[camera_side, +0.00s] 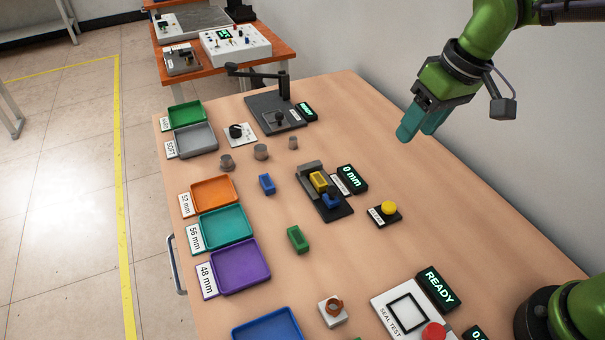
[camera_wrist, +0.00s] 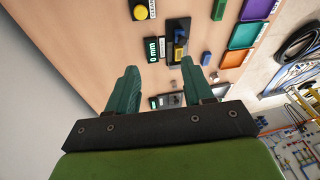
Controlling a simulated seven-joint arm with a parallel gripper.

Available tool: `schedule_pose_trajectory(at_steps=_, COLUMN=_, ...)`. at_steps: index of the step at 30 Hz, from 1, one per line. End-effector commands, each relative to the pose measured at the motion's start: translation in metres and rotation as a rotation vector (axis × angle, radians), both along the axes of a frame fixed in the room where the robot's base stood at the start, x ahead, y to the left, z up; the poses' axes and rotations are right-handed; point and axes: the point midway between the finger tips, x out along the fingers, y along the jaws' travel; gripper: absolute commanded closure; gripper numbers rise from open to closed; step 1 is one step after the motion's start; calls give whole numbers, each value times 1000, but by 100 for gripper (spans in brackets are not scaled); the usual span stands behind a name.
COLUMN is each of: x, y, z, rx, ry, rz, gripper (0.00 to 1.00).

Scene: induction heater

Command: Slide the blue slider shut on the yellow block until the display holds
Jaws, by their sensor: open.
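The yellow block (camera_side: 319,182) sits in the dark measuring fixture (camera_side: 340,212) in the middle of the table. The blue slider (camera_side: 331,200) is on the fixture's near side, close beside the block; whether they touch I cannot tell. The display (camera_side: 352,177) beside the fixture reads "0 mm". In the wrist view the blue slider (camera_wrist: 181,36) and the display (camera_wrist: 152,50) show beyond my fingers, with the block partly seen. My gripper (camera_side: 423,122) is open and empty, high above the table and to the right of the fixture.
A yellow button (camera_side: 389,208) stands right of the fixture. A loose blue block (camera_side: 267,184) and a green block (camera_side: 298,239) lie to its left. Orange, teal and purple trays (camera_side: 238,265) line the left edge. A press-like device (camera_side: 279,110) stands at the back.

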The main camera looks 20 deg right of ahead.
Motion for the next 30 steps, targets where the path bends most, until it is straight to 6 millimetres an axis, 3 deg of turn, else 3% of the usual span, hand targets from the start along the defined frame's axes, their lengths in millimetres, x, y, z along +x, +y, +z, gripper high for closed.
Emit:
schedule_pose_trajectory(at_steps=1, x=17, y=16, z=-7, rx=-33, ry=34, rz=76, gripper=49)
schedule_pose_trajectory(at_steps=6, x=62, y=64, z=-29, rx=-138, ry=116, rz=326, gripper=49)
schedule_pose_trajectory(at_steps=11, x=90, y=94, z=-40, rx=-214, ry=158, rz=521, gripper=49)
schedule_pose_trajectory(at_steps=15, x=101, y=97, z=-19, rx=-240, ry=145, rz=619, gripper=49)
schedule_pose_trajectory(at_steps=20, x=96, y=95, z=-25, rx=-244, ry=168, rz=668, gripper=49)
schedule_pose_trajectory(at_steps=23, x=96, y=95, z=-37, rx=-243, ry=169, rz=669, gripper=49)
schedule_pose_trajectory(at_steps=30, x=95, y=95, z=-87, rx=-242, ry=170, rz=667, gripper=49)
